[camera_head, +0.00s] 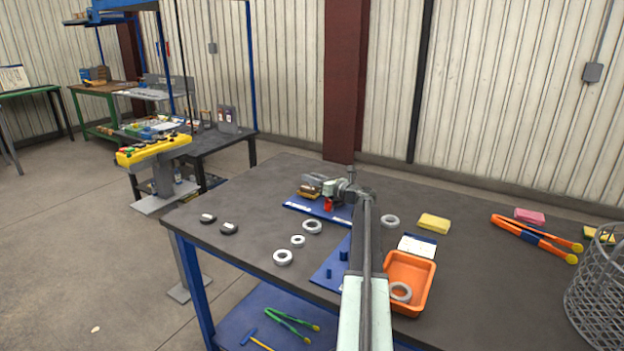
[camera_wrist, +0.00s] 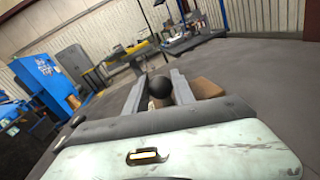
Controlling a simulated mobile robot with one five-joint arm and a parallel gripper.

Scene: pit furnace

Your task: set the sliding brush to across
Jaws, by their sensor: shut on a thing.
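The sliding brush (camera_head: 311,190) shows in the head view as a small brown block on a blue board (camera_head: 308,208) near the table's middle. My gripper (camera_head: 326,188) is at its right side and hides part of it. In the wrist view, my gripper (camera_wrist: 160,82) has its two fingers on either side of a round black knob (camera_wrist: 160,87) and is shut on it. The brown brush body (camera_wrist: 207,88) lies just behind and right of the knob. A small red part (camera_head: 328,204) shows under my gripper in the head view.
Several grey rings (camera_head: 298,241) lie on the table left of my arm. An orange tray (camera_head: 424,283) holding a ring, a yellow sponge (camera_head: 434,223), orange-handled tongs (camera_head: 535,238) and a wire basket (camera_head: 600,290) are on the right. The table's back left is clear.

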